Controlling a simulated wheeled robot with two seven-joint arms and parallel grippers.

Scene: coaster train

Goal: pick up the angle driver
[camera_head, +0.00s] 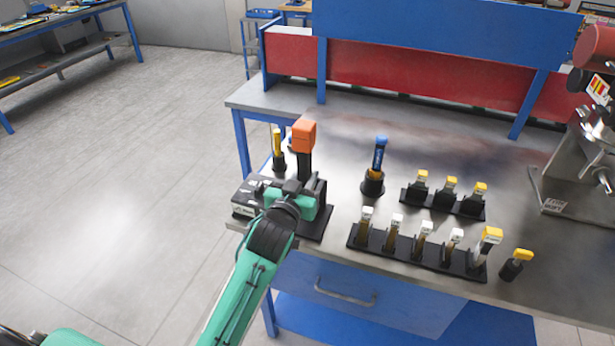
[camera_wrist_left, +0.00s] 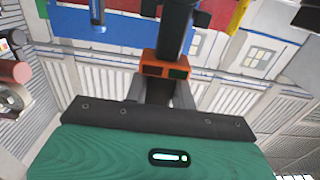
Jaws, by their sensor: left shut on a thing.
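The angle driver, as I take it, is an upright tool with an orange block on top (camera_head: 303,136) and a black body below. It stands at the left end of the workbench, over a black holder base (camera_head: 318,222). My left gripper (camera_head: 302,184) is shut on its black lower body. In the left wrist view, the gripper's dark fingers (camera_wrist_left: 160,92) meet an orange and black part of the tool (camera_wrist_left: 165,66). The gripper hides the tool's lower end, so I cannot tell whether it touches the holder. My right gripper is not in view.
A yellow-handled tool (camera_head: 277,142) stands close left of the driver. A blue-handled tool (camera_head: 379,155) stands in a round holder to the right. Two black racks (camera_head: 400,252) (camera_head: 440,206) hold several small tools. A machine (camera_head: 590,150) stands at the right. The bench's back middle is clear.

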